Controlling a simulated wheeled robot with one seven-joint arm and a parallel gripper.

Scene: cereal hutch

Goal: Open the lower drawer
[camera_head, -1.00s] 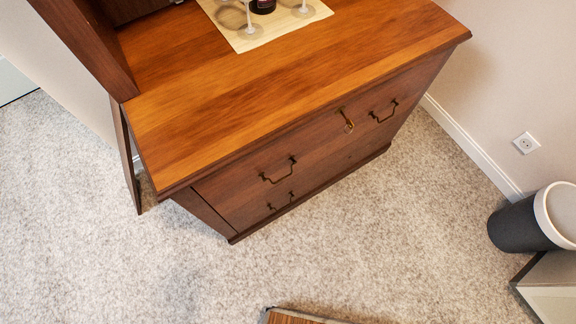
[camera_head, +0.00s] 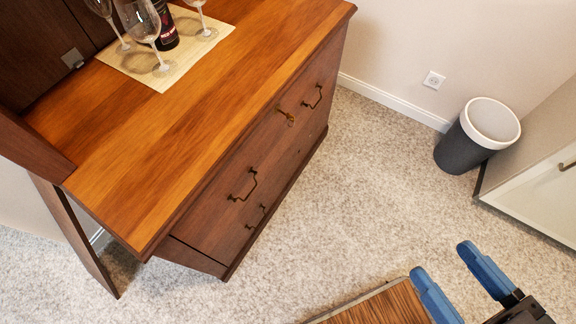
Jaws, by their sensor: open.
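The lower drawer (camera_head: 282,187) is shut, in the front of the brown wooden hutch (camera_head: 190,120). One of its dark handles (camera_head: 256,217) shows below the left handle of the upper drawer (camera_head: 243,185); the rest of the lower front is seen at a steep angle. The upper drawer is also shut, with a brass key (camera_head: 286,117) near its top edge. My gripper (camera_head: 442,260) has two blue fingers spread apart. It is empty, at the lower right, well away from the drawer handles.
Wine glasses (camera_head: 146,28) and a bottle (camera_head: 167,30) stand on a mat (camera_head: 180,75) on the hutch top. A side door (camera_head: 80,240) hangs open at left. A wood-topped object (camera_head: 370,305) is at the bottom. A bin (camera_head: 462,148) stands right. Carpet (camera_head: 350,190) before the drawers is clear.

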